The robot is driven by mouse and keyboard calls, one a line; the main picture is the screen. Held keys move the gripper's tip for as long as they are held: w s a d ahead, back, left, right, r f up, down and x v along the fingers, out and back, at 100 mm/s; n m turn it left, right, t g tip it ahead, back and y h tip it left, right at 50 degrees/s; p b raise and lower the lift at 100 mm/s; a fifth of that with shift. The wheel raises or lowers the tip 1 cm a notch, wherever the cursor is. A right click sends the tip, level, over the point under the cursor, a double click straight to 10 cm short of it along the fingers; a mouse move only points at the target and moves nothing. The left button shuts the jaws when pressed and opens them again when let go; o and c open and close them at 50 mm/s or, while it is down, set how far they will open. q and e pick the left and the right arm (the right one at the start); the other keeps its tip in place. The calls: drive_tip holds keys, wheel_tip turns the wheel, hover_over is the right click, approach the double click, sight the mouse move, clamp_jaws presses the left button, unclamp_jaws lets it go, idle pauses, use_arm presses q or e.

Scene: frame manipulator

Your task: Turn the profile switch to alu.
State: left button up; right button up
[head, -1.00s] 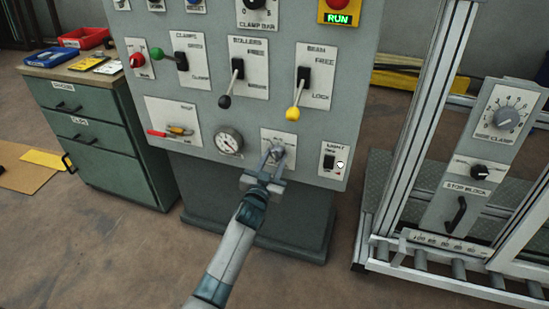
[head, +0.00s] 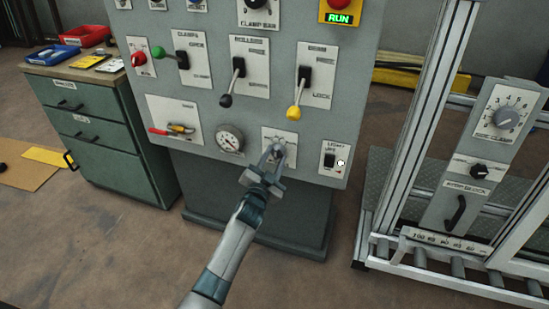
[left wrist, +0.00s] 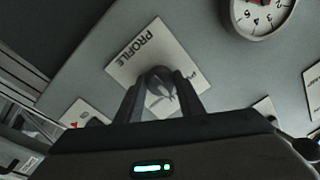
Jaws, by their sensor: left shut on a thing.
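The profile switch is a small grey knob on a white label plate (head: 291,138) low on the grey control panel. My left gripper (head: 276,155) reaches up to it from below and is shut on the knob. In the left wrist view the knob (left wrist: 160,78) sits between the two fingers (left wrist: 161,98), and the plate (left wrist: 150,45) reads PROFILE. The fingers and the knob cover part of the plate, so the position markings cannot be read. My right gripper is not in view.
A pressure gauge (head: 230,139) is left of the switch and a light switch (head: 329,161) right of it. Levers with black (head: 226,101) and yellow (head: 293,113) knobs stick out above. An aluminium frame (head: 412,120) stands to the right.

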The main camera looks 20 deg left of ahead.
use_arm(q)
drive_tip(key=o, duration=1.1)
drive_tip(key=shift+c, duration=0.2)
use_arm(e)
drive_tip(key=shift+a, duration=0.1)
use_arm(q)
drive_tip(key=shift+s, duration=0.15)
drive_tip(key=s, duration=1.7)
drive_tip(key=shift+f+p, duration=0.25)
drive_tip(key=shift+p, duration=0.05)
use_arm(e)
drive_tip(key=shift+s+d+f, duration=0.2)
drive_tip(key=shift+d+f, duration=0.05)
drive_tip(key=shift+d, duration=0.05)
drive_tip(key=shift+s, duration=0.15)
